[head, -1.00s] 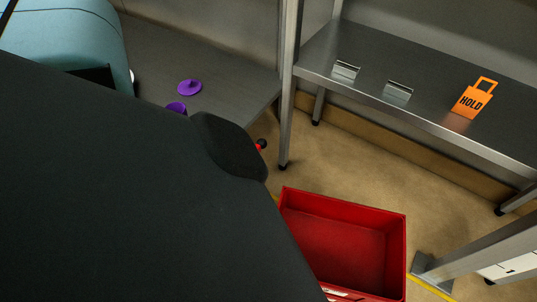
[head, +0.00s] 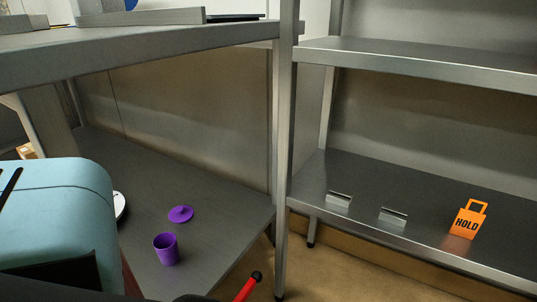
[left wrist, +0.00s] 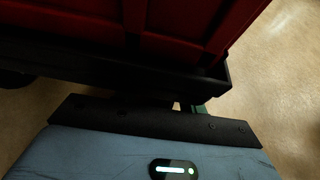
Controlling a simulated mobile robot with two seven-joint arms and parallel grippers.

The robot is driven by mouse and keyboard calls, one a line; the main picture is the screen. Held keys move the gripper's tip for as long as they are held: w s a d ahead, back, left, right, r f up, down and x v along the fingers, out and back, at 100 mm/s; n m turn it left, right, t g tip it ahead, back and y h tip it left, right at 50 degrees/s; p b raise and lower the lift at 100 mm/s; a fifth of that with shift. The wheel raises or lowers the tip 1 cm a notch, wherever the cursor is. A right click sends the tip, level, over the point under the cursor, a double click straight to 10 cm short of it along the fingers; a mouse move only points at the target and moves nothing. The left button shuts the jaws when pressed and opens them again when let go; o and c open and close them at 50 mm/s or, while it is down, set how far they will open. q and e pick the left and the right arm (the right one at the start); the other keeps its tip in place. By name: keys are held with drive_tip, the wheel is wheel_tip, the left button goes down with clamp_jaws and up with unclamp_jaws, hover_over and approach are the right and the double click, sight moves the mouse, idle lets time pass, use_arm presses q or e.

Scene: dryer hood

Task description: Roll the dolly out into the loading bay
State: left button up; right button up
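In the left wrist view, a red ribbed crate wall (left wrist: 180,25) stands above a dark frame (left wrist: 110,75), which looks like the dolly. My left gripper (left wrist: 165,120) shows as a black bar close against this frame. Its fingers are hidden or too dark to make out, so I cannot tell if they hold anything. A red rod with a black knob (head: 247,286) sticks up at the bottom edge. I cannot tell what it belongs to.
Steel shelving (head: 400,245) fills the right, carrying an orange HOLD sign (head: 467,219) and two small metal holders (head: 338,199). At left is a low shelf (head: 215,245) with a purple cup (head: 166,249) and purple lid (head: 180,214). Bare floor (left wrist: 285,80) shows right of the crate.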

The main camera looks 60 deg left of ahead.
use_arm(q)
drive_tip(key=shift+s+d, duration=0.15)
use_arm(e)
drive_tip(key=shift+w, duration=0.35)
use_arm(q)
drive_tip(key=shift+s, duration=0.15)
drive_tip(key=p+v, duration=0.3)
drive_tip(key=v, duration=0.3)
drive_tip(key=shift+v, duration=0.8)
use_arm(e)
drive_tip(key=shift+s+r, duration=0.35)
drive_tip(key=shift+r, duration=0.2)
drive_tip(key=shift+s+r, duration=0.3)
drive_tip(key=shift+r, duration=0.25)
drive_tip(key=shift+w+f, duration=0.1)
drive_tip(key=shift+w, duration=0.25)
